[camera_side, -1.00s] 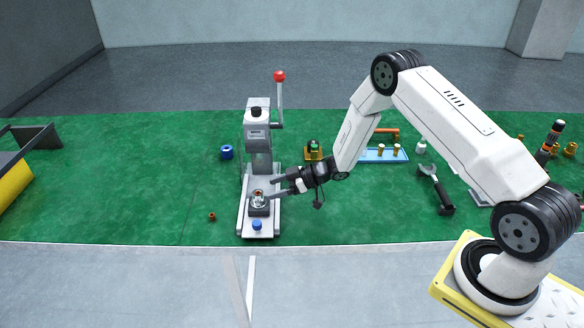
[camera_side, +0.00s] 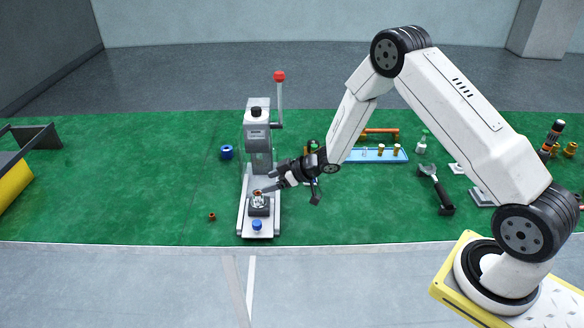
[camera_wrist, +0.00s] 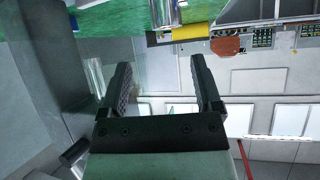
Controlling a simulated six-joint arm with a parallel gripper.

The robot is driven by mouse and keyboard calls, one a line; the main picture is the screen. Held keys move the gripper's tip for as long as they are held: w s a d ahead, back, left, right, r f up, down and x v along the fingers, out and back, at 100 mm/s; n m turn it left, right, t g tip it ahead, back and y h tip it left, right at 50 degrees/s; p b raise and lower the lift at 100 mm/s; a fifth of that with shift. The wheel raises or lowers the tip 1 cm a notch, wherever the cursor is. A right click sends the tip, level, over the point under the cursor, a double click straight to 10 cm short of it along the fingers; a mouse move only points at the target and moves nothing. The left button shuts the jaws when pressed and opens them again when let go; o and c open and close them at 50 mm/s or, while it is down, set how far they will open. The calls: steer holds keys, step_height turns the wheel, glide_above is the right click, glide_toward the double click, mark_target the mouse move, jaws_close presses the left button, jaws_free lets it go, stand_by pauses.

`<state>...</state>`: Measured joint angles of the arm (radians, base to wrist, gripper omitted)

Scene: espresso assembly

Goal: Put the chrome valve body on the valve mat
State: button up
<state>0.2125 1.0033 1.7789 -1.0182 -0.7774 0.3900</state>
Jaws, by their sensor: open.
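A small shiny chrome part with a coppery top, which looks like the chrome valve body (camera_side: 258,196), stands upright in the dark block on the press base. My gripper (camera_side: 266,188) is at its upper right in the side view, with fingertips close to its top; I cannot tell whether they touch it. In the wrist view my gripper (camera_wrist: 158,78) has its fingers apart with nothing clearly between them. I cannot tell for sure which pad is the valve mat; a small white plate (camera_side: 457,169) and a grey plate (camera_side: 481,193) lie at the right.
The grey press (camera_side: 258,145) with a red-knobbed lever rises behind the part. A blue cap (camera_side: 257,225) sits at its front. A blue tray (camera_side: 382,155), a portafilter-like tool (camera_side: 437,190) and a white bottle (camera_side: 421,145) stand to the right.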

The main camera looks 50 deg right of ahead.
steer(key=s+d+r+m+g+h, duration=0.1)
steer(key=d+r+g+h, duration=0.35)
steer(key=h, duration=0.25)
steer(key=shift+w+a+f+n+g+y, duration=0.4)
steer(key=shift+a+f+n+y, duration=0.3)
steer(key=shift+a, duration=0.3)
steer(key=shift+w+a+f+n+g+y, duration=0.3)
steer(key=shift+w+a+f+n+y, duration=0.2)
steer(key=shift+a+f, duration=0.45)
steer(key=shift+w+a+f+n+g+y, duration=0.4)
steer(key=shift+a+f+n+y, duration=0.3)
steer(key=shift+a, duration=0.4)
